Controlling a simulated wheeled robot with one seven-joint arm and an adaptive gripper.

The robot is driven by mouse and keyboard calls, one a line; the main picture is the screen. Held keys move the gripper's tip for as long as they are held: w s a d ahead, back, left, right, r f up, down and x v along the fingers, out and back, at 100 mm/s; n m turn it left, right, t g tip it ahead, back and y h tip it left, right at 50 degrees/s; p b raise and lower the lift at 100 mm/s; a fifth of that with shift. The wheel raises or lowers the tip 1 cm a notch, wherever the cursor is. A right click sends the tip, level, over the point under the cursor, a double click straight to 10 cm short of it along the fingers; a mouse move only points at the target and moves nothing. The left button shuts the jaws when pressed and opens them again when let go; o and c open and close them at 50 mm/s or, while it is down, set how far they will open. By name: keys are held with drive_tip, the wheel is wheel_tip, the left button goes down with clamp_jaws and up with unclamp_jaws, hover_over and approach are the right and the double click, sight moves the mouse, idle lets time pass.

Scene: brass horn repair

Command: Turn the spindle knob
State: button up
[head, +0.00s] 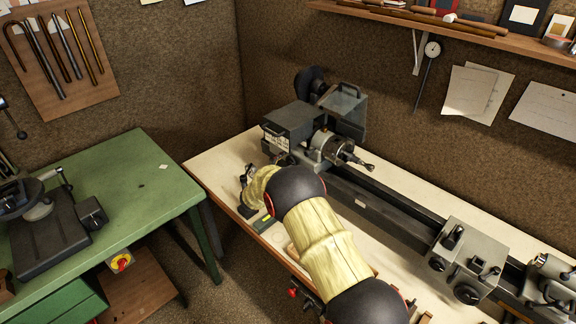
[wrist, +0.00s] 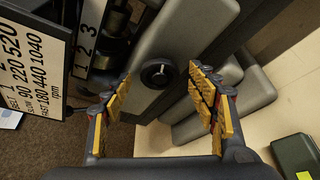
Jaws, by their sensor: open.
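A small round black knob (wrist: 157,73) sits on the grey lathe in the wrist view, between and ahead of my two fingers. I take it to be the spindle knob. My gripper (wrist: 160,92) is open, its yellow-padded fingers apart on either side of the knob with visible gaps. In the head view my gripper (head: 246,192) is beside the front left end of the lathe's headstock (head: 293,122), partly hidden by my arm. The knob cannot be made out there.
A speed plate (wrist: 28,55) is close to my left finger in the wrist view. The lathe bed (head: 385,205) runs right along the cream bench (head: 215,160). A green table (head: 130,180) stands at left, across a narrow floor gap.

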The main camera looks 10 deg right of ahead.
drive_tip(key=shift+w+d+f, duration=0.1)
drive_tip(key=shift+w+d, duration=0.1)
drive_tip(key=shift+w, duration=0.05)
drive_tip(key=shift+c, duration=0.6)
drive_tip(key=c, duration=1.1)
